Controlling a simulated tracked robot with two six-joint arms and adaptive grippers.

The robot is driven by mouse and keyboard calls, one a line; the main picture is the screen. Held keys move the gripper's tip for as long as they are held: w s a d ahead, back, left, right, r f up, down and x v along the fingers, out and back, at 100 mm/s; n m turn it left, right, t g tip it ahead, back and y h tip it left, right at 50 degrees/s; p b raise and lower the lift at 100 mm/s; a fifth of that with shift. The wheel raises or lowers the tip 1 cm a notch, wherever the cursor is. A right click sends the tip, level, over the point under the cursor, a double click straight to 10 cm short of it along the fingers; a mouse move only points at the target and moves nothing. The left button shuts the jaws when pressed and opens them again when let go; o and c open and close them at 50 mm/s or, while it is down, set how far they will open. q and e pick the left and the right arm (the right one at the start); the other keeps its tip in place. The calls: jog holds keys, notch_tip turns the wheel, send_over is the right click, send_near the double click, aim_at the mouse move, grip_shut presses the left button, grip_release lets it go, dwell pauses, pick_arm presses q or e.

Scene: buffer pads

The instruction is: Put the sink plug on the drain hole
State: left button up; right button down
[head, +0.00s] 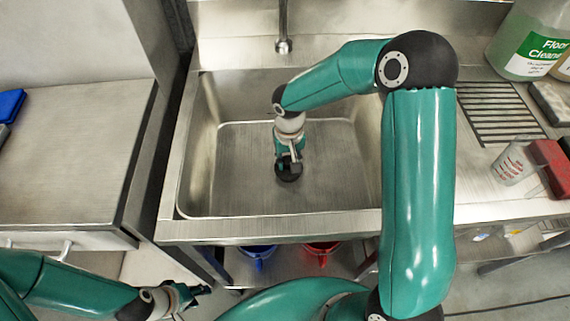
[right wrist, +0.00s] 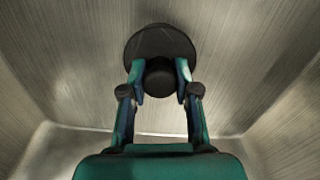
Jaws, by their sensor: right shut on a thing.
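The black round sink plug (head: 288,176) is low in the steel sink (head: 230,190), near the middle of the basin. My right gripper (head: 289,162) reaches down into the sink and is shut on the plug. In the right wrist view, its two fingers (right wrist: 160,72) hold the plug's knob from both sides, with the wide dark disc (right wrist: 160,40) beyond them. I cannot tell whether the plug touches the basin floor. The drain hole is not visible. My left gripper (head: 196,291) is outside the sink at the lower left, and its jaw state is unclear.
The faucet (head: 283,45) hangs over the sink's back edge. Right of the sink are a drying rack (head: 497,112), a measuring cup (head: 513,165) and a floor cleaner bottle (head: 525,40). Blue (head: 258,252) and red (head: 322,250) containers are below. The left counter (head: 75,150) is mostly clear.

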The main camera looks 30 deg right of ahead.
aim_at(288, 158)
jog(key=shift+f, duration=0.8)
jog(key=c, duration=0.9)
grip_release()
jog(key=shift+f, duration=0.1)
jog(key=shift+o, duration=0.2)
notch_tip(288, 158, up, 12)
jog(key=shift+r+p, duration=0.15)
jog(key=shift+p, duration=0.35)
